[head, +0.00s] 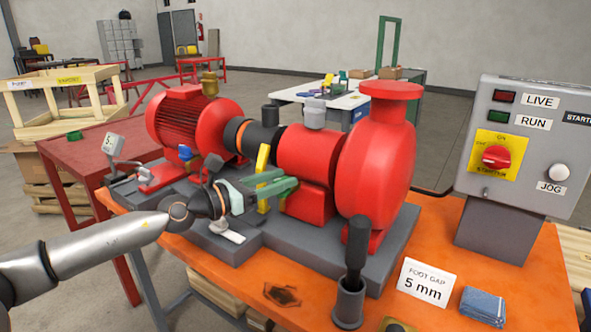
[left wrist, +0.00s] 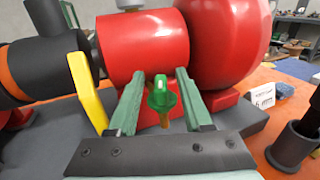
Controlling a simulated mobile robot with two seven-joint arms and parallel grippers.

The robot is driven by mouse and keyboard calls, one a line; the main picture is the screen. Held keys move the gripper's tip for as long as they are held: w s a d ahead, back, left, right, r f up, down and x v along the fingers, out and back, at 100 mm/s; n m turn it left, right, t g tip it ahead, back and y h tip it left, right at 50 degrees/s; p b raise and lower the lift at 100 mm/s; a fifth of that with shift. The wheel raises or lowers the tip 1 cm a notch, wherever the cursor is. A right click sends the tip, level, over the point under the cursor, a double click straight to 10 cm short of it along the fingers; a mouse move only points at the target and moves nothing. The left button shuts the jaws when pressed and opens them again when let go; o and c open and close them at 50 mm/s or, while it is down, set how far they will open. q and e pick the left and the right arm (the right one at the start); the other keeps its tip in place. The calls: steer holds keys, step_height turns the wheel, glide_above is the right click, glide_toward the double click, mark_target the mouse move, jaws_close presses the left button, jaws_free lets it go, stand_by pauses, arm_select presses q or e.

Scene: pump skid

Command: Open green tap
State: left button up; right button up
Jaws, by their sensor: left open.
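The green tap (left wrist: 162,95) shows in the left wrist view as a small green handle on a brass-coloured stem, in front of the red pump body. My left gripper (head: 286,180) is at the near side of the pump in the head view. Its two green fingers are open, one on each side of the tap in the left wrist view (left wrist: 159,76), with visible gaps on both sides. I cannot tell the tap apart from the fingers in the head view. My right gripper is not in view.
A yellow upright part (head: 262,160) stands close left of the fingers. The red pump (head: 375,165) rises behind them on a grey base. A dark cup with a black handle (head: 349,300), a foot gap card (head: 424,282) and a control box (head: 530,140) are to the right.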

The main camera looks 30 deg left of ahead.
arm_select(q)
steer(key=shift+w+d, duration=0.2)
steer(key=shift+w, duration=0.3)
steer(key=shift+s, duration=0.1)
steer(key=shift+c, duration=0.2)
jaws_close()
